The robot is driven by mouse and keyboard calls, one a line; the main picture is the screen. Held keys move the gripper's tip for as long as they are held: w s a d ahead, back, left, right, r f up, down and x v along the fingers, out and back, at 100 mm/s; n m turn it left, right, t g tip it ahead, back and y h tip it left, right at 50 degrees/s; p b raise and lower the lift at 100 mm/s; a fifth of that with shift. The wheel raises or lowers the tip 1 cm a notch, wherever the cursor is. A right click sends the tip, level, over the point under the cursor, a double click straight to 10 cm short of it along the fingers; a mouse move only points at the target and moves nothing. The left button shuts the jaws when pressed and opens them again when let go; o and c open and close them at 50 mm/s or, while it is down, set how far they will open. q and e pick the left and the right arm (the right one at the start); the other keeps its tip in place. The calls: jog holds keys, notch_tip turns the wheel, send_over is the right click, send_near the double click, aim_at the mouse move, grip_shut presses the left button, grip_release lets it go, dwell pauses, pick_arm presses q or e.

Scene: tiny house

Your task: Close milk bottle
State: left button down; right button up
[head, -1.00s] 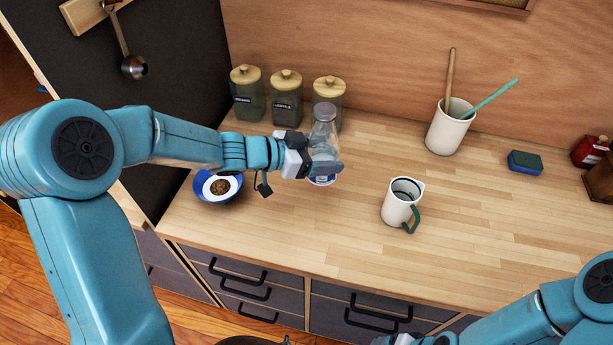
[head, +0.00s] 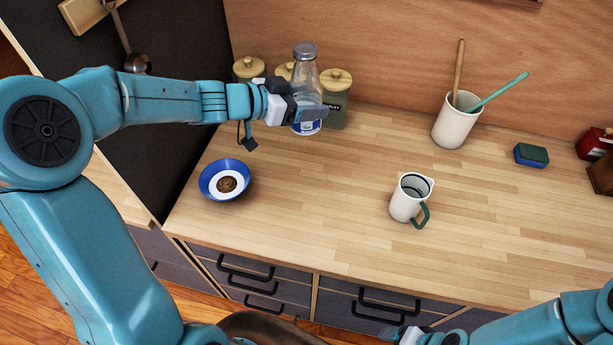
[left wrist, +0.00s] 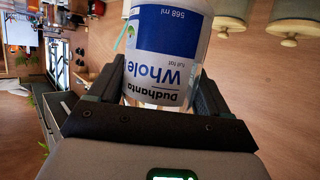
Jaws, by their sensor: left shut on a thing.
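The milk bottle (head: 306,78) is clear, with a grey top and a blue and white label reading "Whole" in the left wrist view (left wrist: 165,50). My left gripper (head: 307,112) is shut around the bottle's lower body, and the bottle is upright. It appears held above the counter, in front of the jars. The bottle's top is out of the left wrist view. My right gripper (head: 408,336) is at the bottom edge of the head view, apart from the bottle; its fingers cannot be made out.
Several lidded jars (head: 336,92) stand behind the bottle. A blue bowl (head: 207,194) with brown contents is at the left of the wooden counter (head: 310,210). A white jug (head: 405,204), a utensil pot (head: 454,125) and a sponge (head: 531,155) stand right. The counter's middle is clear.

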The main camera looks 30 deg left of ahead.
pick_arm(q)
jog(key=shift+d, duration=0.15)
notch_tip(320, 180, down, 16)
jog(key=b, duration=0.3)
jog(key=shift+r, duration=0.2)
jog(key=shift+d, duration=0.15)
notch_tip(320, 180, down, 4)
jog(key=shift+w+f+b, duration=0.1)
jog(key=shift+f+b, duration=0.05)
jog(key=shift+b, duration=0.2)
